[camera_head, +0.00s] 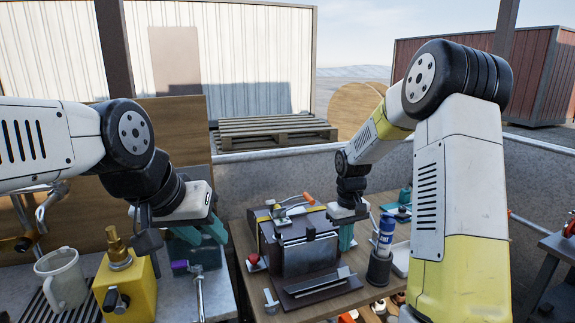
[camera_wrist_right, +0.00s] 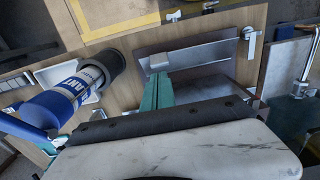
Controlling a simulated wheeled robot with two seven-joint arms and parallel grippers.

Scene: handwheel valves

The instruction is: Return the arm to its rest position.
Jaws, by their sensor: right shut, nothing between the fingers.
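My right gripper (camera_head: 346,238) hangs over the wooden bench, just right of a dark box-shaped machine (camera_head: 308,256). Its teal fingers also show in the right wrist view (camera_wrist_right: 155,93), closed together with nothing between them. They point down over a grey metal plate (camera_wrist_right: 200,50). My right arm is bent, with its elbow high at the right. My left gripper (camera_head: 200,234) is at the left, above a teal block (camera_head: 207,256) on the bench. Its two teal fingers look spread apart, with no object seen between them.
A blue-and-white can (camera_head: 386,232) stands in a dark holder (camera_head: 379,268) close right of my right gripper. A yellow valve block (camera_head: 128,288) with a brass top and a grey mug (camera_head: 62,278) stand at the left. A wooden pallet (camera_head: 272,132) lies beyond the low wall.

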